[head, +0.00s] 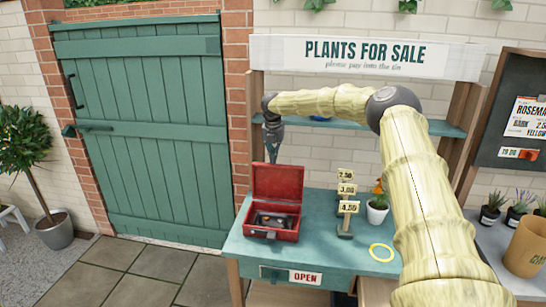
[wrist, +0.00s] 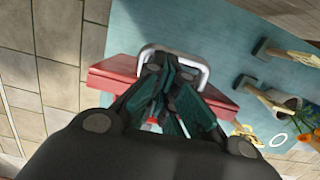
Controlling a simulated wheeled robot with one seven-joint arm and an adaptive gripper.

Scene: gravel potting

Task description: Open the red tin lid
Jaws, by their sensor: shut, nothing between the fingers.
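The red tin (head: 287,234) stands on the green table, with its lid (head: 277,183) raised upright at the back. Dark contents show inside, too small to make out. My gripper (head: 272,158) is shut and empty, pointing down just above or behind the top edge of the raised lid. In the wrist view, my gripper (wrist: 168,72) covers much of the tin. Red lid parts (wrist: 112,75) show on both sides of the fingers, and a silver handle (wrist: 203,66) curves around them. I cannot tell whether the fingers touch the handle or lid.
The green table (head: 310,258) also holds price signs (head: 347,189), a small potted plant (head: 377,213) and a yellow ring (head: 381,252). A shelf (head: 436,127) stands behind. A brown pot (head: 525,248) is at the right. The tabletop's front middle is clear.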

